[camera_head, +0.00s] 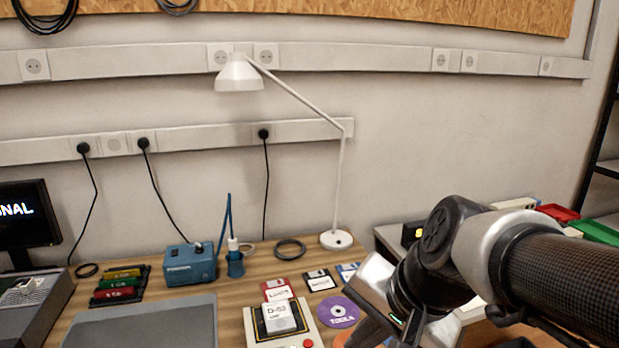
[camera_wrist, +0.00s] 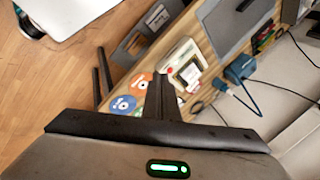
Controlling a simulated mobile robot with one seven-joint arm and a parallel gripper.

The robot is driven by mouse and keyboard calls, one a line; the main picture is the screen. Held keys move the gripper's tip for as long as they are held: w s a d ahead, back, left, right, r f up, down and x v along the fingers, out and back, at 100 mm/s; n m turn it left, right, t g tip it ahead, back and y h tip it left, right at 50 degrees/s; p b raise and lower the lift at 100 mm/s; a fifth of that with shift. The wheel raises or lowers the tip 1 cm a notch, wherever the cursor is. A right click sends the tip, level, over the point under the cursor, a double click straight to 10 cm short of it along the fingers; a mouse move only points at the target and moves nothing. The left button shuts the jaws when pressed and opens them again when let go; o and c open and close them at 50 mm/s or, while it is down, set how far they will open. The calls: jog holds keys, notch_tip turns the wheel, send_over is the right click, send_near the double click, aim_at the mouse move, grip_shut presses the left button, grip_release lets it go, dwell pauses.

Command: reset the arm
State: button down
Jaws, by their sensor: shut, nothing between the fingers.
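My arm reaches in from the right edge of the head view and bends down over the right part of the wooden desk. My gripper (camera_wrist: 161,98) shows in the wrist view with its dark fingers together and nothing between them.
A white desk lamp (camera_head: 336,239) stands behind the arm. A blue box (camera_head: 190,265), floppy disks (camera_head: 320,281) and a beige drive device (camera_head: 262,320) lie left of the arm. Coloured trays (camera_head: 557,212) stand at the right. The air above the desk's left is free.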

jog(key=s+d+r+n+t+h+p, duration=0.1)
jog(key=s+d+r+n+h, duration=0.3)
jog(key=d+n, duration=0.3)
notch_tip(320, 180, up, 16)
jog(key=p, duration=1.6)
jog(key=shift+s+y, duration=0.2)
jog(key=shift+y, duration=0.2)
